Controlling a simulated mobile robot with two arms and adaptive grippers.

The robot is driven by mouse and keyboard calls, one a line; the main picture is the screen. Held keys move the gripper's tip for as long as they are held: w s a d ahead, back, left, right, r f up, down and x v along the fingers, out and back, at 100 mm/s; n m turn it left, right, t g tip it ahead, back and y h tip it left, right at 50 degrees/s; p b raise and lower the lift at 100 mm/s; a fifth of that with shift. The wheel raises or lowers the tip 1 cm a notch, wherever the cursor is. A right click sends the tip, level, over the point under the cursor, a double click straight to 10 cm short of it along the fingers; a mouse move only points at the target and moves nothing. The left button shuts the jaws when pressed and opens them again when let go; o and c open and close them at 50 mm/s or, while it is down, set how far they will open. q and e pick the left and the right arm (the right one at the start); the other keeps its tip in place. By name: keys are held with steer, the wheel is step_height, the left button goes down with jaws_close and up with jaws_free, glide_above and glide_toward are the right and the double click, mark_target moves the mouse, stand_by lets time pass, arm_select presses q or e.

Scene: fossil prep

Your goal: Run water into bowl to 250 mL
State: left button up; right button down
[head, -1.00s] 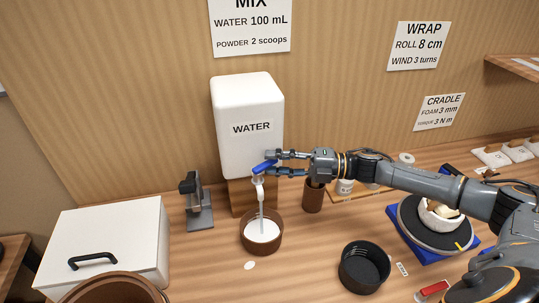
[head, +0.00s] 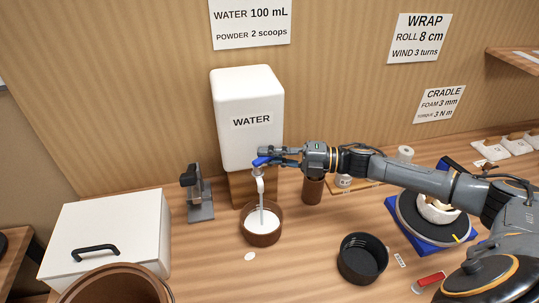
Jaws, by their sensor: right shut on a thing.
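The white water tank (head: 247,105), labelled WATER, stands on a wooden block at the back. Its blue tap lever (head: 261,161) sits above a white spout (head: 259,184). My right gripper (head: 270,158) reaches in from the right and is shut on the lever. A thin pale stream (head: 262,210) runs from the spout into the brown bowl (head: 262,238) right below. Pale liquid shows inside the bowl; I cannot read a volume on it. My left gripper is not in view.
A dark empty-looking bowl (head: 363,260) stands at front right. A grey stand (head: 198,195) is left of the tank, and a brown cup (head: 312,191) right of it. A white box (head: 105,240) and a large brown pot (head: 115,280) fill the front left.

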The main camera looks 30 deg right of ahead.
steer(key=shift+s+m+t+h, duration=0.25)
steer(key=shift+m+t+h, duration=0.35)
steer(key=shift+t, duration=0.15)
steer(key=shift+s+m+t+h, duration=0.2)
steer(key=shift+m+t+h, duration=0.4)
steer(key=shift+t, duration=0.15)
steer(key=shift+s+a+r+m+t+h+p, duration=0.1)
steer(key=shift+s+m+t+h+p, duration=0.2)
steer(key=shift+m+t+h+p, duration=0.6)
steer(key=shift+s+m+t+h+p, duration=0.1)
steer(key=shift+m+t+h+p, duration=0.35)
steer(key=shift+h, duration=0.45)
steer(key=c, duration=1.4)
jaws_free()
steer(key=v, duration=1.2)
